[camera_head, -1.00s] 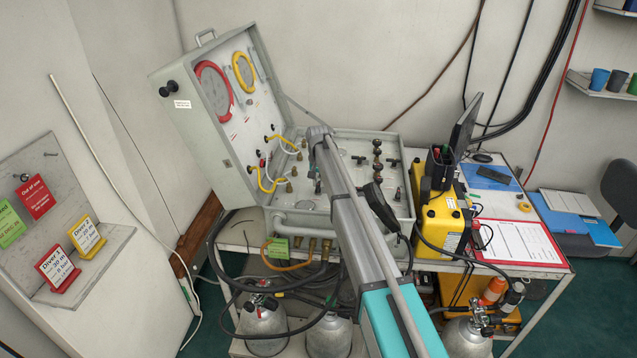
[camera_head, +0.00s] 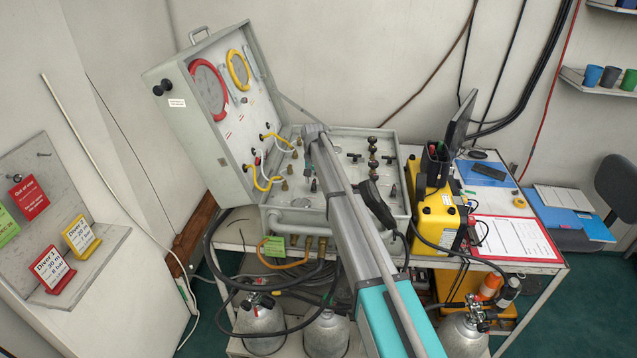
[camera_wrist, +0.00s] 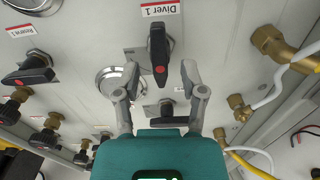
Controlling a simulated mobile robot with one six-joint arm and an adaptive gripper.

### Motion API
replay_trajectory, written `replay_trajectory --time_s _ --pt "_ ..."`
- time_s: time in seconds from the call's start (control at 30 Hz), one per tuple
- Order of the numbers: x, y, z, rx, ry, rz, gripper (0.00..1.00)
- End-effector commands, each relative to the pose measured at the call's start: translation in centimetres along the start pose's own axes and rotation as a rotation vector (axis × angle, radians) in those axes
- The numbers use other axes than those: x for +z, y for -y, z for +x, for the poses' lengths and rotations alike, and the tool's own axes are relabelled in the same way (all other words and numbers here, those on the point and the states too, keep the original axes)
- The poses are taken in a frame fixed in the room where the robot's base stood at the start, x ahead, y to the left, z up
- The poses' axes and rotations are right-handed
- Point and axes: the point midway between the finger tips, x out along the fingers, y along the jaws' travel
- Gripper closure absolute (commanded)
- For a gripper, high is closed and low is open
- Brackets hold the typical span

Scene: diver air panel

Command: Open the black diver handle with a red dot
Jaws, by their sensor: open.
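In the wrist view a black handle (camera_wrist: 157,48) with a red dot at its lower end sits under a red-edged "Diver 1" label (camera_wrist: 160,9). The handle stands upright in the picture, along the label's short direction. My gripper (camera_wrist: 160,78) is open, with one finger to the left and one to the right of the handle's red-dot end. Both fingers appear apart from the handle, and nothing is held.
A second black handle with a red dot (camera_wrist: 28,76) lies sideways at left. A round chrome-rimmed gauge (camera_wrist: 112,82) is beside my left finger. Another black handle (camera_wrist: 166,112) sits below, between the fingers. Brass fittings (camera_wrist: 278,45) and hoses stand at right. The open case (camera_head: 215,120) rises behind.

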Motion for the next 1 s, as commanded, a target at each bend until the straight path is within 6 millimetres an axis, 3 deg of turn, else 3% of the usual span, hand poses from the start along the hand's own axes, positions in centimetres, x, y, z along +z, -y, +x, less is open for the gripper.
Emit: replay_trajectory --time_s 0.37,1.0 --pt "-0.01 -0.05 0.00 0.000 0.000 0.091 0.46" --pt "0.04 -0.22 0.00 0.000 0.000 0.506 0.46"
